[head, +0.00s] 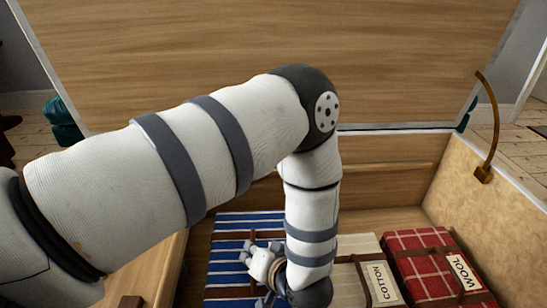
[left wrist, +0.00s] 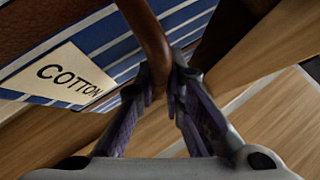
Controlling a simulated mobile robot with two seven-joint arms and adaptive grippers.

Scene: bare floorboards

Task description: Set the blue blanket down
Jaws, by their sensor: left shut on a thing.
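The blue blanket (head: 228,226) is folded, with white stripes, brown straps and a "COTTON" label. In the head view it is inside the open wooden chest, at the left of the other blankets. My left gripper (head: 257,262) is over it, partly hidden by my own forearm. In the left wrist view my left gripper (left wrist: 161,82) is shut on a brown strap of the blue blanket (left wrist: 112,30). I cannot tell whether the blanket's underside touches the chest floor. My right gripper is not in view.
A cream blanket (head: 347,272) labelled "COTTON" and a red checked blanket (head: 418,254) labelled "WOOL" lie to the right in the chest. The raised lid (head: 200,50) stands behind. A curved brass stay (head: 494,120) rises from the right wall. Some chest floor behind the blankets is bare.

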